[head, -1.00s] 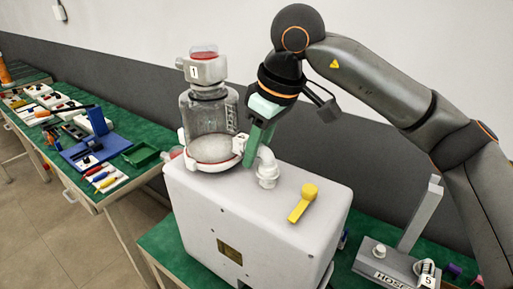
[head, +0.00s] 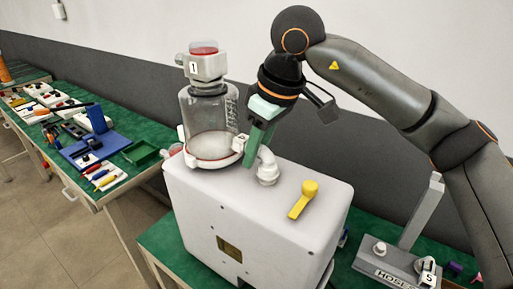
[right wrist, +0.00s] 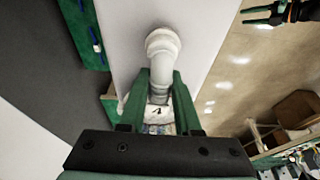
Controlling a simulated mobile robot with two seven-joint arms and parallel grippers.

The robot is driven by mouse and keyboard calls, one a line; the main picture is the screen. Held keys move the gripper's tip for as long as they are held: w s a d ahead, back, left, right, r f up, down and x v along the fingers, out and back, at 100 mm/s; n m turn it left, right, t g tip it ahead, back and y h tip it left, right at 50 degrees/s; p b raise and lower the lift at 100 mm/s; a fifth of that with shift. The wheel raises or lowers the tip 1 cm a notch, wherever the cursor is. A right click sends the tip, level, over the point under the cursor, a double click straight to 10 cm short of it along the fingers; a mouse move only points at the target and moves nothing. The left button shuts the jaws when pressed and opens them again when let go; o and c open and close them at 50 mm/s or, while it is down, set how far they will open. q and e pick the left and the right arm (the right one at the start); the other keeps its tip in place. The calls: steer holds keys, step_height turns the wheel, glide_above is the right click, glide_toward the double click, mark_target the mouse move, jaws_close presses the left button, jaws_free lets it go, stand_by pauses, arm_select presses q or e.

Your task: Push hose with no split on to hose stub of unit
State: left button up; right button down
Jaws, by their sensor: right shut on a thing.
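The unit is a white box (head: 245,220) with a clear canister (head: 208,122) on top, tagged 1. A white elbow stub (head: 267,170) rises from its top and also shows in the right wrist view (right wrist: 163,48). My right gripper (head: 255,145), with green fingers, is shut at the elbow's free end. In the right wrist view a greyish hose end (right wrist: 158,96) and a pale numbered tag (right wrist: 157,111) sit between the fingers, lined up against the elbow. How far the hose sits on the stub, and any split, are hidden. My left gripper (right wrist: 262,15) appears open, far off.
A yellow lever (head: 303,200) lies on the unit's top, right of the elbow. A grey hose rack (head: 395,270) with a piece tagged 5 stands on the green table at right.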

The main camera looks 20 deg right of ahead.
steer(key=shift+f+b, duration=0.4)
steer(key=shift+f, duration=0.25)
stand_by(0.8)
steer(key=c, duration=0.5)
jaws_free()
steer(key=shift+r, duration=0.1)
steer(key=v, duration=1.2)
steer(key=shift+s+r, duration=0.1)
steer(key=shift+r, duration=0.05)
